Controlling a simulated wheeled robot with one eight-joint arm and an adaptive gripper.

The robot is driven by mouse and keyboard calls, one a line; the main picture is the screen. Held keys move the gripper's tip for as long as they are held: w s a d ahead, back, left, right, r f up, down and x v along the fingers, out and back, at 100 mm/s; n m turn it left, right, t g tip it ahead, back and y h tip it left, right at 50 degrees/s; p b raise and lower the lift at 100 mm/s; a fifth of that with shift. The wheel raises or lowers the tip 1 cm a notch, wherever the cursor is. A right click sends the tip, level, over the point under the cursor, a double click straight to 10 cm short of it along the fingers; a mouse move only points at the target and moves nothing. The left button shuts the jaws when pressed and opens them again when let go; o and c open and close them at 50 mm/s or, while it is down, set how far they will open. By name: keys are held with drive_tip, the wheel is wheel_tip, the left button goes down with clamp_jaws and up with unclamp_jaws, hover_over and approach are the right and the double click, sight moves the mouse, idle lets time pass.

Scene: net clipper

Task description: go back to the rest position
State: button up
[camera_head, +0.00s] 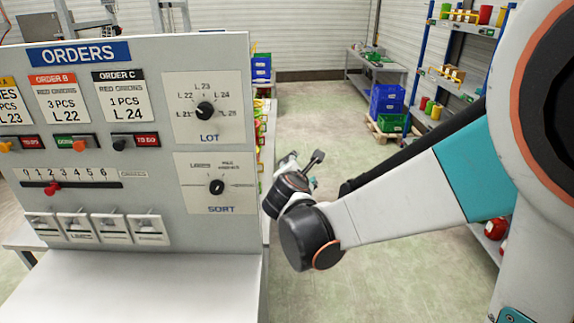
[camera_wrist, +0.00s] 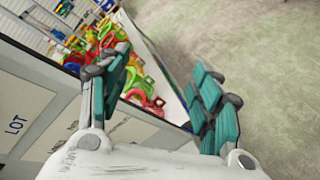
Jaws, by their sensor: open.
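My gripper (camera_wrist: 165,95) is open in the wrist view, with its two teal-padded fingers apart and nothing between them. In the head view my gripper (camera_head: 309,168) shows small at the end of my arm, just right of the orders panel's right edge. The orders panel (camera_head: 150,150) stands at the left with a LOT dial (camera_head: 205,110), a SORT dial (camera_head: 217,187), a slider with a red knob (camera_head: 52,189) and several switches below. My gripper looks apart from the panel. Its exact distance is hard to tell.
Red, yellow and green items (camera_wrist: 145,85) lie in a bin behind the panel. Blue crates (camera_head: 387,99) on a pallet and a shelf rack (camera_head: 450,75) stand at the back right. The floor (camera_head: 320,110) between is clear. A white ledge (camera_head: 150,285) juts below the panel.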

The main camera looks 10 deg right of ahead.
drive_tip(key=s+f+m+g+y+b, duration=0.1)
drive_tip(key=s+f+m+g+b, duration=0.1)
drive_tip(key=s+f+m+b, duration=0.3)
drive_tip(key=s+f+m+g+y+b, duration=0.2)
drive_tip(key=s+f+m+b, duration=0.4)
drive_tip(key=s, duration=0.8)
drive_tip(key=s+d+f+m+g+y+b, duration=0.1)
drive_tip(key=s+f+m+y+b, duration=0.1)
drive_tip(key=s+f+m+b, duration=0.4)
drive_tip(key=s+f+m, duration=0.1)
drive_tip(key=s+m, duration=0.3)
drive_tip(key=shift+s+f+m+g, duration=0.2)
drive_tip(key=shift+f+m+g, duration=0.1)
drive_tip(key=shift+g, duration=0.1)
drive_tip(key=shift+a, duration=0.1)
